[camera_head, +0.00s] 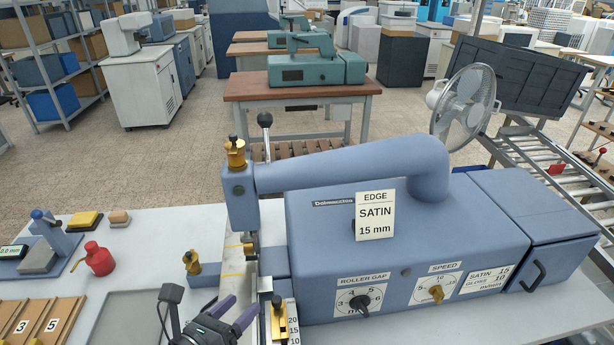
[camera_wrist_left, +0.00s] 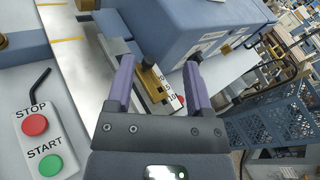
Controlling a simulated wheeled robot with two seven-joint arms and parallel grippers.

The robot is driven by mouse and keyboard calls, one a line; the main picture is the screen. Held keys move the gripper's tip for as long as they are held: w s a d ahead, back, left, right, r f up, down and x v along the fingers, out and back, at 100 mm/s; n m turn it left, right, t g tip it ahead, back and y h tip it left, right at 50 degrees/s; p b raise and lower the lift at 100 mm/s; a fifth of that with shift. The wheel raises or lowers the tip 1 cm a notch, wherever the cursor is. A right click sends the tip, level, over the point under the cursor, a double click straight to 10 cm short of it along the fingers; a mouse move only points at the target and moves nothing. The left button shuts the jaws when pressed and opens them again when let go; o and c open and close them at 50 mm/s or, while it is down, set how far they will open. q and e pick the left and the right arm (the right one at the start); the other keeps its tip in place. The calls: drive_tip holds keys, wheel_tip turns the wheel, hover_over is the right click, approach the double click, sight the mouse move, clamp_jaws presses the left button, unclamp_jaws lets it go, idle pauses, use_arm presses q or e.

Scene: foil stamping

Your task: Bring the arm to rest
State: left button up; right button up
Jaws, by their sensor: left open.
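My left gripper (camera_head: 243,305), with purple fingers, is at the bottom middle of the head view. It is open, and nothing is held between its fingers. In the left wrist view the open fingers (camera_wrist_left: 158,64) point at the blue foil stamping machine. A brass slider (camera_head: 280,318) with a scale marked 20, 15, 10 stands just right of the fingers in the head view. The slider (camera_wrist_left: 150,78) shows between and beyond the fingers in the left wrist view; I cannot tell the exact gap. My right gripper is in neither view.
The blue machine (camera_head: 330,220) bears an "EDGE SATIN 15 mm" card (camera_head: 375,216) and two dials. A STOP/START box (camera_wrist_left: 42,140) lies left of the gripper in the wrist view. A red bottle (camera_head: 99,260), gauge and numbered wooden rack (camera_head: 40,318) occupy the table's left.

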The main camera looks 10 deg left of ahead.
use_arm(q)
drive_tip(key=s+a+r+n+g+y, duration=0.1)
drive_tip(key=s+a+n+y, duration=0.15)
drive_tip(key=n+y, duration=0.7)
drive_tip(key=s+a+r+n+y, duration=0.15)
drive_tip(key=a+n, duration=0.25)
drive_tip(key=n, duration=1.2)
drive_tip(key=s+d+f+n+g+h, duration=0.2)
drive_tip(key=s+d+f+n+g, duration=0.15)
drive_tip(key=s+n+g, duration=0.2)
drive_tip(key=s+d+f+n+g+h, duration=0.3)
drive_tip(key=s+d+n+g, duration=0.1)
drive_tip(key=s, duration=0.2)
drive_tip(key=s+f+g+b, duration=0.25)
drive_tip(key=f+b, duration=0.75)
drive_tip(key=f, duration=1.8)
drive_tip(key=s+a+f+g+b, duration=0.1)
drive_tip(key=s+f+b, duration=0.6)
drive_tip(key=s+f, duration=0.7)
wheel_tip(320, 180, down, 5)
drive_tip(key=shift+s+a+r+m, duration=0.1)
drive_tip(key=shift+s+a+m, duration=0.25)
drive_tip(key=shift+a, duration=0.4)
